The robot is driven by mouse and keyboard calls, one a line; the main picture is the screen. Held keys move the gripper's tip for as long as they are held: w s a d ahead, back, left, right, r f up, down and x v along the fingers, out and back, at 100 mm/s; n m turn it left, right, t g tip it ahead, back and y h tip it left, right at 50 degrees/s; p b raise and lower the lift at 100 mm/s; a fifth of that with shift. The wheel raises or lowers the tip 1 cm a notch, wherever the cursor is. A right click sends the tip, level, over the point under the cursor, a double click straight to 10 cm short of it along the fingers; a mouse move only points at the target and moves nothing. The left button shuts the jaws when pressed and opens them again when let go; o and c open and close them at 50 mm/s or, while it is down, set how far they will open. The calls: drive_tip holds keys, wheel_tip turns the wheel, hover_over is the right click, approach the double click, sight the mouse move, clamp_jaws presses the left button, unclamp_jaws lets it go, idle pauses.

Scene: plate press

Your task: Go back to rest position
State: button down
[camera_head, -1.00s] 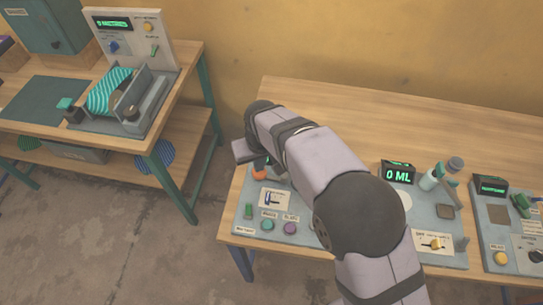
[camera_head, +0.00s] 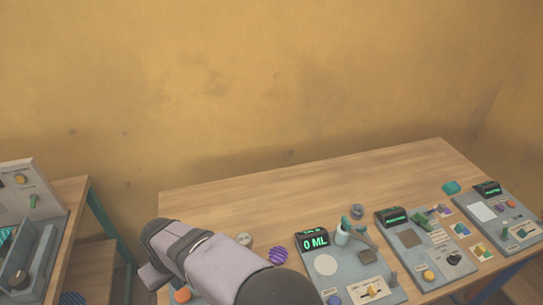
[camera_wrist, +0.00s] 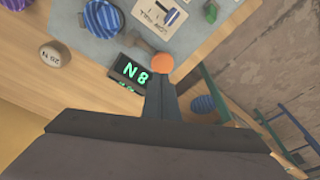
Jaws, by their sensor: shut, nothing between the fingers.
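My gripper (camera_wrist: 161,84) shows in the wrist view with its dark fingers together and nothing between them. The tips are beside an orange round knob (camera_wrist: 162,62), and I cannot tell if they touch it. A display reading 8 N (camera_wrist: 129,71) stands beside the fingers. In the head view my arm comes up from the bottom edge, over the left end of the long table (camera_head: 200,207). The fingertips are hidden there. The orange knob (camera_head: 182,295) shows at the bottom edge of that view.
Panels with a 0 ML display (camera_head: 314,241) and others line the table to the right. A purple striped ball (camera_head: 278,256) and a small grey weight (camera_head: 244,239) are near my arm. Another bench with a device (camera_head: 28,215) is at the left.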

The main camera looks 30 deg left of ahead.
drive_tip(key=w+d+r+m, duration=0.3)
drive_tip(key=w+d+m, duration=0.1)
drive_tip(key=w+d, duration=0.9)
drive_tip(key=w+d+r+m+h, duration=0.1)
drive_tip(key=w+d+m, duration=0.15)
drive_tip(key=d, duration=0.55)
drive_tip(key=w+d+r+m, duration=0.1)
drive_tip(key=w+d, duration=0.3)
drive_tip(key=d, duration=0.3)
drive_tip(key=s+d+m+h, duration=0.1)
drive_tip(key=d+m, duration=0.3)
drive_tip(key=d, duration=1.2)
drive_tip(key=s+d+m, duration=0.3)
drive_tip(key=s+d, duration=0.5)
drive_tip(key=d, duration=0.3)
drive_tip(key=shift+s+d+f+g, duration=0.15)
drive_tip(key=shift+s+f+g, duration=0.15)
drive_tip(key=shift+s, duration=0.1)
